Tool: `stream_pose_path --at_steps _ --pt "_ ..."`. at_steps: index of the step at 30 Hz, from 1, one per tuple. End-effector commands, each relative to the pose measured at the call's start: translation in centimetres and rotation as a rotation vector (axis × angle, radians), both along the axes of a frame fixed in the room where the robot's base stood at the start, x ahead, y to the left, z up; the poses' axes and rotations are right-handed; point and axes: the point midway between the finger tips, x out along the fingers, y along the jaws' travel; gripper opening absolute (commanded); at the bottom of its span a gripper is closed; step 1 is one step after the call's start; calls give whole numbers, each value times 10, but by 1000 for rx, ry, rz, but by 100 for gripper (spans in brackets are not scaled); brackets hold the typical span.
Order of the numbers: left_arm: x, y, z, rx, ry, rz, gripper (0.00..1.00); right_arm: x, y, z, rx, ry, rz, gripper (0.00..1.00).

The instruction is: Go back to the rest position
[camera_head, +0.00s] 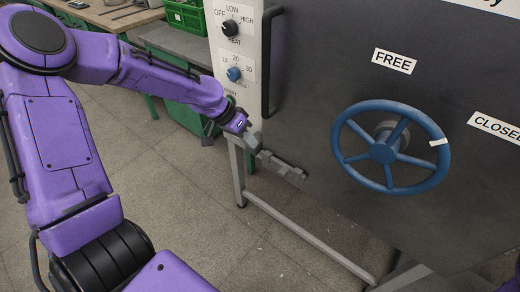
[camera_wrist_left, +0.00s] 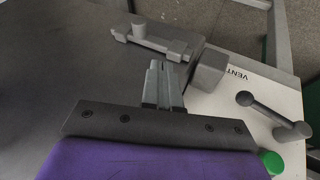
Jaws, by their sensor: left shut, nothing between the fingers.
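My left gripper (camera_head: 252,140) is at the end of the purple arm, beside the left edge of the machine's dark door (camera_head: 330,120). In the left wrist view its two grey fingers (camera_wrist_left: 163,84) are closed together with nothing between them. Close beyond the fingertips is a grey latch bar (camera_wrist_left: 150,42) with a round knob, which also shows low on the door's left side (camera_head: 282,166). A grey block (camera_wrist_left: 209,70) sits beside the fingers. Whether the fingers touch any of these, I cannot tell. My right gripper is not in view.
A blue handwheel (camera_head: 384,153) is on the door, its white mark at right between the FREE and CLOSED labels. Heat and timer knobs (camera_head: 234,74) and a black vertical handle (camera_head: 266,60) are near. A lever (camera_wrist_left: 270,112) is beside VENT. A workbench (camera_head: 180,42) stands behind.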

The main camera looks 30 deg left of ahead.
Motion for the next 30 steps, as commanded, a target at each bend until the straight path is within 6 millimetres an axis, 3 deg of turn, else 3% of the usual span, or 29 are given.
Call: stream_pose_path --at_steps 6,23,26,29,30 --pt "-5 7 13 0 0 1 0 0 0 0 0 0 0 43" --pt "-5 5 7 6 10 15 0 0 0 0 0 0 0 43" --pt "-12 -2 -29 46 62 111 0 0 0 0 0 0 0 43" --pt "-35 -13 -97 133 138 289 0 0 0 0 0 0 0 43" --pt "-51 -17 -125 177 162 364 0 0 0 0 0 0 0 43"
